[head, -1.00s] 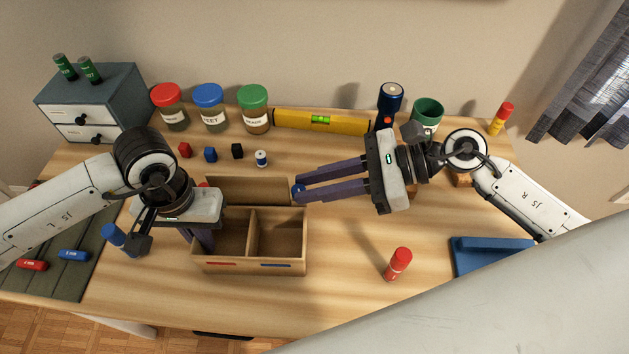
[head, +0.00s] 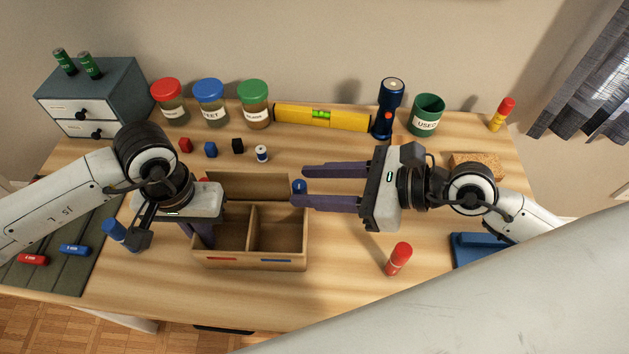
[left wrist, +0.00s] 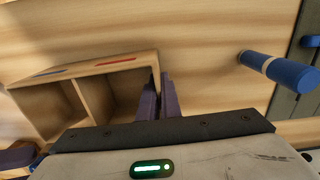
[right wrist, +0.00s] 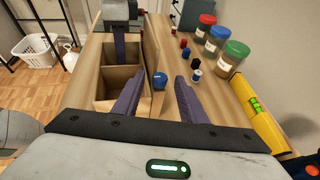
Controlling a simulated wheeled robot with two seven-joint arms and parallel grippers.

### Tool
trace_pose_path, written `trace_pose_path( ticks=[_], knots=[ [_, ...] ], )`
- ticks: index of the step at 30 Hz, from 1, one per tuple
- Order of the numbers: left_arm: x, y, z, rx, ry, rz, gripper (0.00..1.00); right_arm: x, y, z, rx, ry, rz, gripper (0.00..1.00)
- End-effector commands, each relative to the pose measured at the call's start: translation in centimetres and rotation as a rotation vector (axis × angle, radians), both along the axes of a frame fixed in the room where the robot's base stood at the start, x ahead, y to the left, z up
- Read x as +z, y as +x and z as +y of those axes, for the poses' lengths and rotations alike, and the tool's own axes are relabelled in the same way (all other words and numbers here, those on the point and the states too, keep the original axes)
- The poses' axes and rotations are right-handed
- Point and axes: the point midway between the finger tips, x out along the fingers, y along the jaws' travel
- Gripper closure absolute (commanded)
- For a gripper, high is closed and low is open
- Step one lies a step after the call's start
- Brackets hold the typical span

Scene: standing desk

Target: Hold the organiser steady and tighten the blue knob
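The wooden two-compartment organiser (head: 250,262) stands on the desk, with a taller back panel and red and blue marks on its front. The blue knob (head: 299,186) is at the right end of that panel; it also shows in the right wrist view (right wrist: 159,81). My left gripper (head: 207,240) is shut on the organiser's left end wall; the left wrist view shows its fingers (left wrist: 157,85) close together on either side of the wall. My right gripper (head: 300,186) is open, its fingertips on either side of the knob with gaps visible in the right wrist view.
A red-capped tube (head: 398,259) stands right of the organiser, and a blue-capped one (head: 115,230) is at the left. Small cubes, lidded jars (head: 254,105), a yellow level (head: 322,119), a flashlight (head: 388,105) and a green cup (head: 427,115) line the back.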

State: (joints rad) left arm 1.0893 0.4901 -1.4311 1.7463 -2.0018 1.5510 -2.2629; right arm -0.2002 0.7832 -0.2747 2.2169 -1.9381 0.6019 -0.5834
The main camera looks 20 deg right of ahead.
Motion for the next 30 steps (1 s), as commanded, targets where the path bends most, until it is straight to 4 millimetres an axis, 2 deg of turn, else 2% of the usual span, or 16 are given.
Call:
trace_pose_path(
  ticks=[13, 30],
  knots=[
    [0.1, 0.0, 0.0, 0.0, -0.001, -0.002, 1.0, 0.3, -0.2, -0.4, -0.001, 0.0, -0.003, 0.62],
    [0.1, 0.0, 0.0, 0.0, -0.001, -0.002, 1.0, 3.1, -4.6, -6.2, 0.0, 0.0, 0.004, 0.62]
  ],
)
